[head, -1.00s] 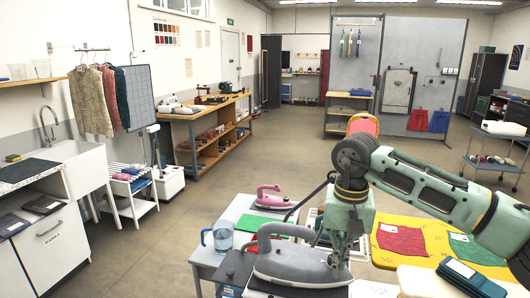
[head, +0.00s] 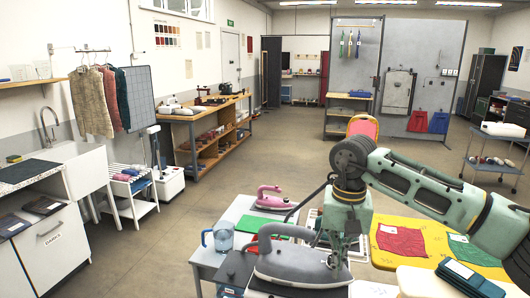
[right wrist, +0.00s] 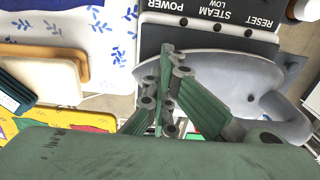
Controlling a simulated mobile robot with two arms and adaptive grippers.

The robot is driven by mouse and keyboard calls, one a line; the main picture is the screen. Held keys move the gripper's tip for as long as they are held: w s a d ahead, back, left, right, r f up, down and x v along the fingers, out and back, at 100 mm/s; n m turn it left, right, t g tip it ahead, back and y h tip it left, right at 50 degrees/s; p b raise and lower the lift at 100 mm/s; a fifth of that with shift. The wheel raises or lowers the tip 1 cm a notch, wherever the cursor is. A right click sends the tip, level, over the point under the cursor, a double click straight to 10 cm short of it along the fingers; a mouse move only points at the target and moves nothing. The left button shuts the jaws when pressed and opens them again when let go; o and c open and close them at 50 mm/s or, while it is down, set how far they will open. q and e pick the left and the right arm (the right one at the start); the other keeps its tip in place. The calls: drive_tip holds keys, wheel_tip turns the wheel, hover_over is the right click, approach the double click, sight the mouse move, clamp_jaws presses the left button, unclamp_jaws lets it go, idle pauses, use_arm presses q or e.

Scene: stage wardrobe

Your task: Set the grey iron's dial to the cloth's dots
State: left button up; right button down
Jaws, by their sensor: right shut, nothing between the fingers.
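My right gripper (head: 339,262) is over the iron's right end, pointing down. In the right wrist view my right gripper (right wrist: 168,92) is shut and empty, in front of the iron's body. The dial is not clearly visible, and I cannot tell whether the fingers touch the iron. A red cloth (head: 400,240) and a green cloth (head: 472,250) lie to the right; their dots are unreadable. My left gripper is out of view.
A pink iron (head: 269,198) stands behind the grey one. A water jug (head: 223,239) is to its left. A dark panel lettered POWER, STEAM and RESET (right wrist: 215,32) lies beside the iron. The yellow mat (head: 385,261) is on the right. Open floor lies beyond.

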drive_tip(key=shift+a+f, duration=0.2)
drive_tip(key=shift+f, duration=0.2)
drive_tip(key=shift+w+a, duration=0.3)
drive_tip(key=shift+a, duration=0.1)
drive_tip(key=shift+w+a+r+p, duration=0.15)
drive_tip(key=shift+w+a+p, duration=0.1)
drive_tip(key=shift+a+p, duration=0.05)
idle(0.4)
drive_tip(key=shift+a, duration=0.1)
drive_tip(key=shift+s+a, duration=0.2)
wheel_tip(320, 180, up, 6)
drive_tip(key=p, duration=0.4)
drive_tip(key=shift+r, duration=0.1)
drive_tip(key=shift+a, duration=0.1)
